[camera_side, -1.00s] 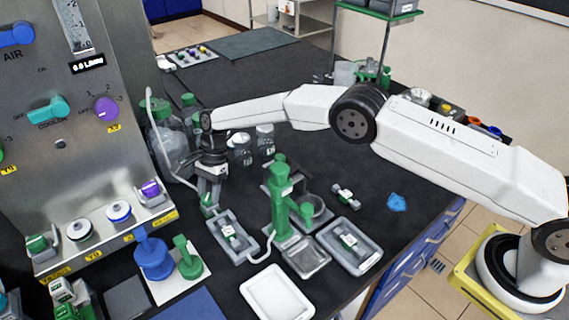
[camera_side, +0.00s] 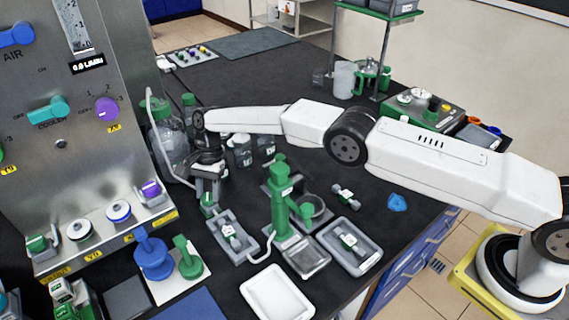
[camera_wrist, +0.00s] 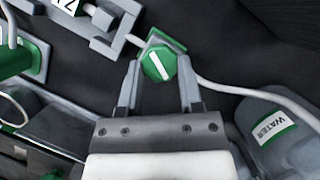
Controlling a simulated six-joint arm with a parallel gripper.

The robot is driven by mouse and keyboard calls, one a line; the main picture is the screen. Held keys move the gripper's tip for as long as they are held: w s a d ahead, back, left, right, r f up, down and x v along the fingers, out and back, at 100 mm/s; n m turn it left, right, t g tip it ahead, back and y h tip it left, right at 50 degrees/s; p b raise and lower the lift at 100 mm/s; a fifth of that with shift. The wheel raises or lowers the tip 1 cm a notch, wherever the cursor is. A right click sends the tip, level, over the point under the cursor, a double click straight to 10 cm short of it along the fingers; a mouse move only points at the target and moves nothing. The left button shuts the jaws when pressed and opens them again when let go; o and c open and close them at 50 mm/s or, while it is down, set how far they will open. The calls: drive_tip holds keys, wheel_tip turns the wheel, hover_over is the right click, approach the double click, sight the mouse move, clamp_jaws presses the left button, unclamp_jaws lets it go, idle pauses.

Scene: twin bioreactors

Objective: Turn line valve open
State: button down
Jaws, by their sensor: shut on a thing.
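The line valve (camera_wrist: 158,62) is a green block with a round green knob marked by a white diagonal bar, seen in the wrist view. Clear tubing runs from its right side. My gripper (camera_wrist: 159,72) is shut on it, one finger on each side of the knob. In the side view my gripper (camera_side: 208,187) points down at the small green valve (camera_side: 208,203), behind the grey tray. The fingertips' contact is too small to see there.
A green stand (camera_side: 281,200) is right of my gripper. A grey tray (camera_side: 231,236) lies just in front of it. Glass bottles (camera_side: 243,150) stand behind. The steel control panel (camera_side: 60,150) rises at the left. A water-labelled container (camera_wrist: 275,125) is at the right in the wrist view.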

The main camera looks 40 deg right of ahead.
drive_tip(key=shift+c, duration=1.3)
unclamp_jaws()
drive_tip(key=v, duration=0.7)
drive_tip(key=shift+d+r, duration=0.2)
drive_tip(key=shift+r, duration=0.15)
